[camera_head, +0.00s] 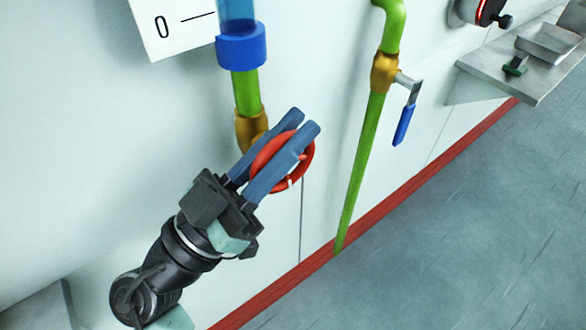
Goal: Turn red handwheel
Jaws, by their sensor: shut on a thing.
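The red handwheel (307,165) is a ring on a brass valve body (250,127), below a green pipe with a blue collar. My gripper (304,124) comes from the lower left. Its two blue fingers lie across the wheel, shut on it, and reach past its upper edge. The fingers hide the middle of the wheel and part of the valve. A small pale mark shows at the wheel's lower rim.
A second green pipe (363,150) with a brass valve and blue lever (404,125) stands to the right. A metal shelf (530,60) juts out at the upper right. A white sign reading 0 (180,25) hangs at the upper left. The grey floor (450,230) is clear.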

